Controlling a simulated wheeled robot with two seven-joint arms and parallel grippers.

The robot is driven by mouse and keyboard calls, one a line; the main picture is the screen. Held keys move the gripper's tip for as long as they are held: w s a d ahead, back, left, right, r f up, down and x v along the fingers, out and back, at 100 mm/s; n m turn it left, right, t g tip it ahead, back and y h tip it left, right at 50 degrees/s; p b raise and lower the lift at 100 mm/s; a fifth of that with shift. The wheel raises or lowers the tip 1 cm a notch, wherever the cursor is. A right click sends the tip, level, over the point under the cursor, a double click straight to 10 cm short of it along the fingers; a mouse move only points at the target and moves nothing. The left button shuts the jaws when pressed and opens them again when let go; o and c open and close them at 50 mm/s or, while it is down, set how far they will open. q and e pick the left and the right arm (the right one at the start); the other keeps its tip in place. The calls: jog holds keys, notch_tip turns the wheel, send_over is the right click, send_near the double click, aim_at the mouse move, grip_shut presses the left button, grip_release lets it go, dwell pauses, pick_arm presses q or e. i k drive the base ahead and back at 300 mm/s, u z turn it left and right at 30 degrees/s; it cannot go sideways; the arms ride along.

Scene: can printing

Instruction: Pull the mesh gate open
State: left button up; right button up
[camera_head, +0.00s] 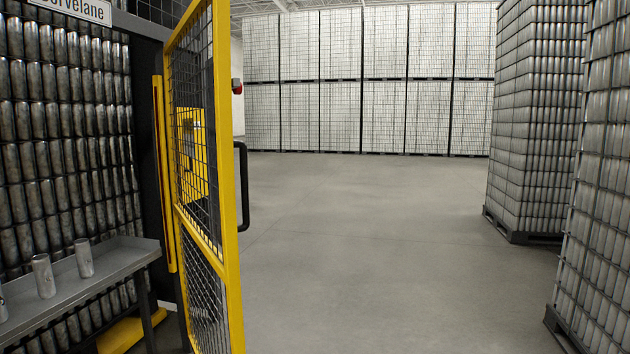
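The mesh gate (233,225) has a yellow frame with dark wire mesh and stands at the left of the head view, seen at a steep angle. Its black handle (243,187) sticks out on the right side of the frame, at mid height. A yellow post (163,175) stands just left of the gate, with a narrow space between them at this angle. How far the gate stands open is hard to tell. Neither of my grippers shows in this view, and nothing is seen touching the handle.
A grey shelf (105,262) with a few silver cans (84,258) is at the lower left, before a wall of stacked cans (65,130). Tall can pallets (538,110) stand at the right, and more stacks (365,80) line the back. The grey floor (350,240) between is clear.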

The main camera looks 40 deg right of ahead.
aim_at(222, 143)
jog(key=u, duration=0.95)
jog(key=k, duration=0.15)
jog(key=z, duration=2.55)
jog(key=i, duration=0.85)
jog(key=u, duration=0.3)
